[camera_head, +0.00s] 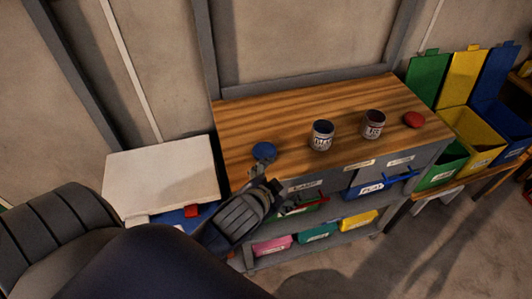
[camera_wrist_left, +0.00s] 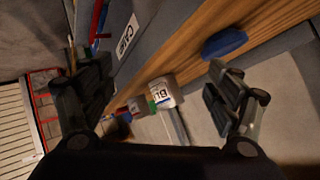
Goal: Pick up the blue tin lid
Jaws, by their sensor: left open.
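The blue tin lid (camera_head: 263,150) lies on the left front part of the wooden worktop (camera_head: 240,125). In the left wrist view the lid (camera_wrist_left: 224,43) shows near the upper right, above the right-hand finger and not between the fingers. My left gripper (camera_head: 268,178) is at the worktop's front edge, just on the near side of the lid. It is open and empty, its two fingers wide apart in the left wrist view (camera_wrist_left: 160,92). I cannot tell the exact gap to the lid. My right gripper is not in view.
Drawers (camera_head: 375,187) and coloured bins (camera_head: 318,233) are below. A white-topped unit (camera_head: 160,175) is at left; green, yellow and blue bins (camera_head: 470,137) at right.

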